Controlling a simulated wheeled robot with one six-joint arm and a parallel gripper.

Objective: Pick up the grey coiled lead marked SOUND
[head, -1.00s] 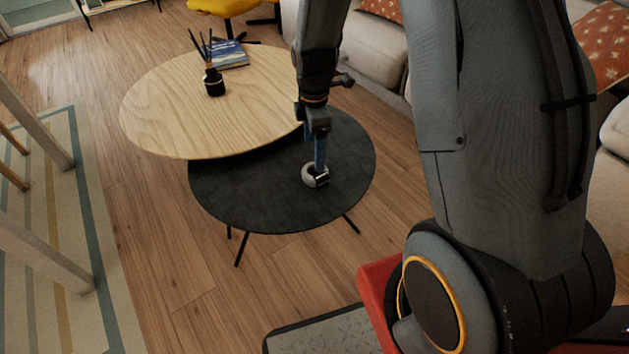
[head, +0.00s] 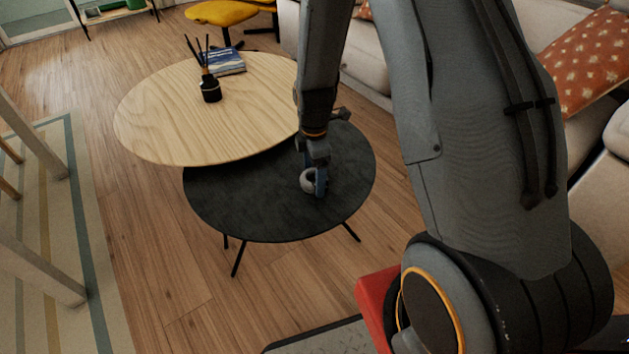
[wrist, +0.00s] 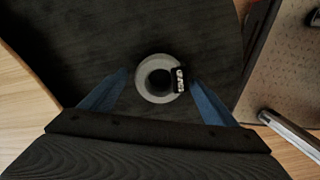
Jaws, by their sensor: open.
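The grey coiled lead (wrist: 157,95) lies as a ring on the dark round table (wrist: 70,50). A black tag with pale lettering (wrist: 179,79) sits on its right side in the wrist view; the letters are too small to read surely. In the head view the lead (head: 307,183) is partly hidden behind my fingers. My gripper (head: 320,192) points down over the dark table at the lead. In the wrist view its two blue fingers (wrist: 160,85) are apart, one on each side of the ring, with nothing gripped.
A higher pale wooden round table (head: 160,125) overlaps the dark one at the back left. A sofa with a patterned cushion (head: 588,65) stands to the right.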

